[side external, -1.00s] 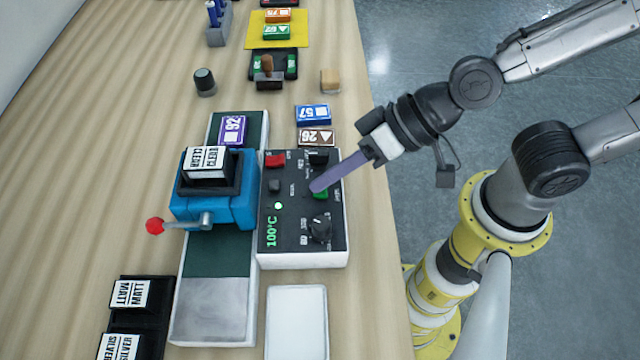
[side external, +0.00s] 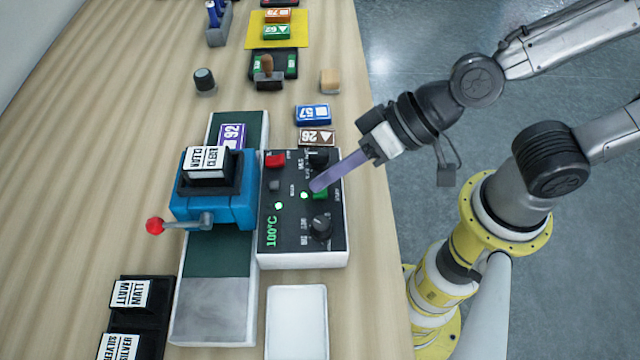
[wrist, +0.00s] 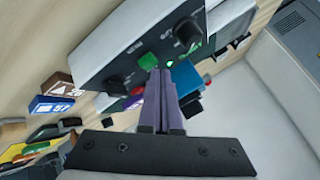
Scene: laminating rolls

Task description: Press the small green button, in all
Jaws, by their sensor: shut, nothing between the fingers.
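The small green button (side external: 321,195) is on the black-topped control panel (side external: 290,238), between two black knobs. It also shows in the wrist view (wrist: 148,60), right at the fingertips. My gripper (side external: 315,187) has long purple fingers, shut with nothing between them. Their tips are at the button and hide part of it; they appear to touch it. Two small lights glow on the panel, one beside the fingertips (side external: 304,195) and one further left (side external: 279,206). The panel's display reads 100°C (side external: 271,231).
A red button (side external: 275,160) is on the same panel. A blue laminator (side external: 210,205) with a red-tipped lever stands left of it on a green belt. A purple 92 card (side external: 231,136) lies at its back edge. Blue 57 and brown 26 blocks (side external: 317,137) sit behind the panel.

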